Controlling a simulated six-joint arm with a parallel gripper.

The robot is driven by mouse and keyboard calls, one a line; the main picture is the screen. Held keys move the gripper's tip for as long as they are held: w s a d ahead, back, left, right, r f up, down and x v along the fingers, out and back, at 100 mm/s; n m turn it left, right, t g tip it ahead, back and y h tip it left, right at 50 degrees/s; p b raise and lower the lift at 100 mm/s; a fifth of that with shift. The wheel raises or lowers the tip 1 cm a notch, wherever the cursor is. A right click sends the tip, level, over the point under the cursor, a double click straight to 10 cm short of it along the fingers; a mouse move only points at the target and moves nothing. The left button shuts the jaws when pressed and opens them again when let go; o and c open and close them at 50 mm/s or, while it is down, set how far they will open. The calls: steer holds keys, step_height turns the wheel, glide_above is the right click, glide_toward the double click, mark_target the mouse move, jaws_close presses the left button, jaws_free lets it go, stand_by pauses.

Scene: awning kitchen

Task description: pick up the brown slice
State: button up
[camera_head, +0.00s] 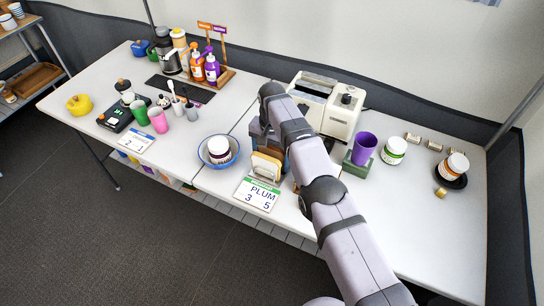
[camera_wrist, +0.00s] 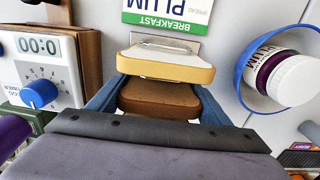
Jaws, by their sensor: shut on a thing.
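The brown slice (camera_wrist: 158,100) is in the middle of the wrist view, between the two blue fingers of my gripper (camera_wrist: 158,96). The fingers are shut on its sides. A pale yellow-crusted slice (camera_wrist: 166,66) stands just beyond it, on the side of the PLUM card. In the head view the pale slice (camera_head: 265,167) stands behind the card, and my arm largely hides the gripper and the brown slice. I cannot tell whether the brown slice is clear of its support.
The PLUM card (camera_head: 257,194) stands at the table's front edge. Left of the slices is a blue-rimmed bowl (camera_head: 202,156) holding a jar (camera_head: 219,150). A cream toaster (camera_head: 341,120) stands behind my arm. A white timer (camera_wrist: 38,75) is close at the wrist view's left.

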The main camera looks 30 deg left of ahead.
mark_target(272, 147)
step_height(272, 147, up, 8)
steer(key=p, duration=0.7)
steer(key=shift+f, duration=0.1)
step_height(272, 147, up, 2)
steer(key=p, duration=0.3)
steer(key=shift+p, duration=0.35)
